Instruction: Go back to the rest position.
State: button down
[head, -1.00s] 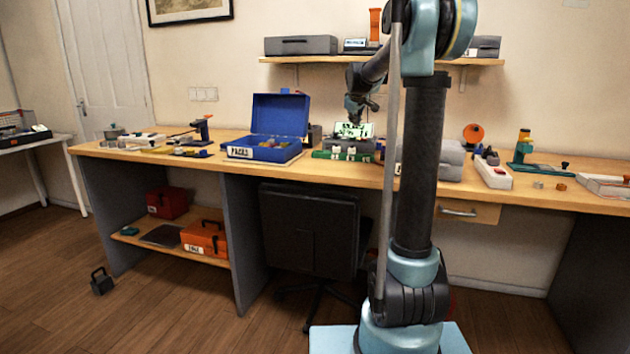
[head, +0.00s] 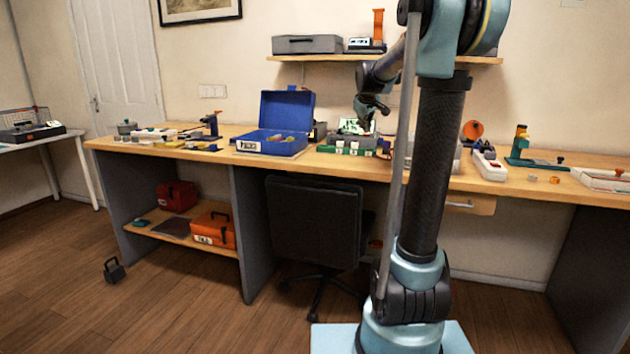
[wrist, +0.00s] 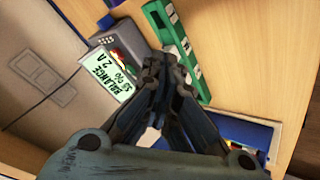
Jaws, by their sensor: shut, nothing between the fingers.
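My gripper (head: 367,122) is in front of the back wall, over the workbench (head: 225,152), near the grey charger. In the wrist view its two dark fingers (wrist: 163,62) are together with nothing between them. The grey charger has a lit screen (wrist: 110,78) reading "BALANCE" and "2 A". A green strip (head: 345,150) with white blocks lies at its front; it also shows in the wrist view (wrist: 192,62), beyond the fingers. Touching is not visible between the gripper and these things.
An open blue case (head: 270,146) stands left of the charger. A wooden shelf (head: 300,58) with boxes hangs above. A black chair (head: 312,222) stands under the bench. A white power strip (head: 490,168) and a teal stand (head: 520,148) are on the right.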

jog(key=s+f+m+g, duration=0.2)
jog(key=s+f, duration=0.7)
jog(key=s, duration=0.7)
jog(key=s+f+m+g, duration=0.2)
jog(key=s+f, duration=0.6)
jog(key=s, duration=0.8)
jog(key=s+f+m+g+y, duration=0.1)
jog(key=s+f+m+g, duration=0.1)
jog(key=s+f, duration=0.7)
jog(key=s, duration=0.7)
jog(key=shift+s+f, duration=0.35)
jog(key=shift+w+f, duration=0.2)
jog(key=shift+w, duration=0.25)
